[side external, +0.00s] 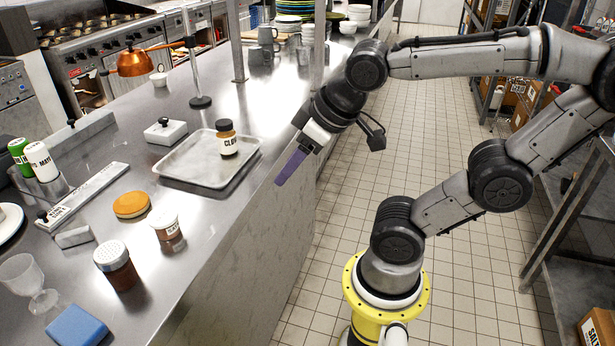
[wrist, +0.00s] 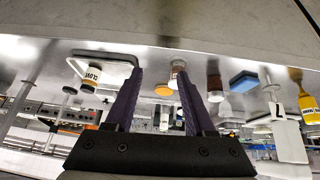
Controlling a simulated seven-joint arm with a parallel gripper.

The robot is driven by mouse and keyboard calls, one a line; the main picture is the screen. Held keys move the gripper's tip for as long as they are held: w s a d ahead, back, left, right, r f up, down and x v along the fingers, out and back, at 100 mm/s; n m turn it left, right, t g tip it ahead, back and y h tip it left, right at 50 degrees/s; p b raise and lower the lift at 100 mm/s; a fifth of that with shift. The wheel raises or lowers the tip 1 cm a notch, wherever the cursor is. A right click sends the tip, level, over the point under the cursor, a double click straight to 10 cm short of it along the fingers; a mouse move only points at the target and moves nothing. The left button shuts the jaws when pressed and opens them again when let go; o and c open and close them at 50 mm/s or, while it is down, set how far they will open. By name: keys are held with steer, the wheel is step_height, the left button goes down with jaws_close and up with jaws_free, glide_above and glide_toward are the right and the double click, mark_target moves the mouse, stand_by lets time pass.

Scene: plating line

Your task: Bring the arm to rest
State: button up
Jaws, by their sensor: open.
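My gripper (side external: 288,168) has purple fingers and hangs beside the counter's long edge, to the right of the metal tray. It points down and to the left and appears apart from the counter. In the wrist view the two fingers of my gripper (wrist: 160,75) stand apart with nothing held between them. My arm reaches in from the right, above the tiled floor.
A tray (side external: 182,173) holds an upright jar labelled CLOV (side external: 227,139). A shaker (side external: 117,266), a small jar (side external: 166,224), an orange-brown disc (side external: 131,205), a glass (side external: 25,277) and a blue sponge (side external: 76,327) stand on the counter (side external: 215,205). The floor aisle (side external: 325,235) is open.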

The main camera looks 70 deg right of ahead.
steer(key=shift+g+y, duration=0.4)
steer(key=s, duration=0.1)
steer(key=s+a+f, duration=0.1)
steer(key=s, duration=0.1)
steer(key=shift+s+a+f, duration=0.15)
steer(key=shift+s+a, duration=0.1)
